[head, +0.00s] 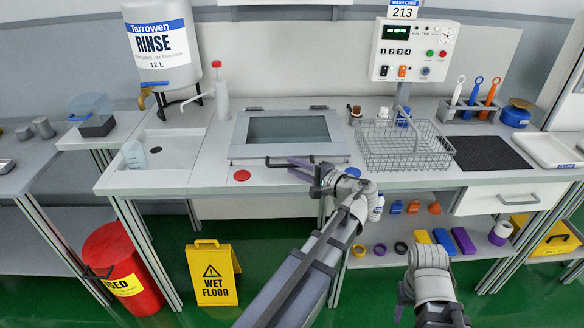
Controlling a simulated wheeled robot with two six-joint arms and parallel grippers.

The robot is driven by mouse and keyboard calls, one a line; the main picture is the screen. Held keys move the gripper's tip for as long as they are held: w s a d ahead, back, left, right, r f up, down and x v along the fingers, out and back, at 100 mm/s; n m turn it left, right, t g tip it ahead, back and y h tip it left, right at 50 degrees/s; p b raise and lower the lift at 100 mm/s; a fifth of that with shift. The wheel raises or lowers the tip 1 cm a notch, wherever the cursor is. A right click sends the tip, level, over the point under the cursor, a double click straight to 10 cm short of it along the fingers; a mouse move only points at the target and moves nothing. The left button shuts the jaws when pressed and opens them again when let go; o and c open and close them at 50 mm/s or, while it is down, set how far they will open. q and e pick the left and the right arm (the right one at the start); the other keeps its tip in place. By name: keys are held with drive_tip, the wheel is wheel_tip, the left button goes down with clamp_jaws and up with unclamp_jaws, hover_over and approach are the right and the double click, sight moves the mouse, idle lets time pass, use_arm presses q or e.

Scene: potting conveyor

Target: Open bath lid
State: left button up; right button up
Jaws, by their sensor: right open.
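The bath lid (236,137) is a grey framed panel with a dark window, set in the light worktop, and it looks flat and closed. Its dark bar handle (275,164) runs along the front edge. My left gripper (292,168) is at this handle, its two fingers pointing left. The fingers overlap the bar in the picture, and whether they grip it is unclear. My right gripper (433,312) is low at the bottom, in front of the bench, open and away from the lid; its fingertips are hard to make out.
A red disc (242,175) and a blue disc (352,172) lie in front of the lid. A wire basket (397,155) stands right of it, below the control box (414,50). A sink (160,153) and a pump bottle (222,100) are to the left. A wet-floor sign (212,275) stands on the floor.

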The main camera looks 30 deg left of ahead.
use_arm(q)
drive_tip(key=shift+x, duration=0.8)
drive_tip(key=shift+c, duration=0.2)
clamp_jaws()
idle(0.8)
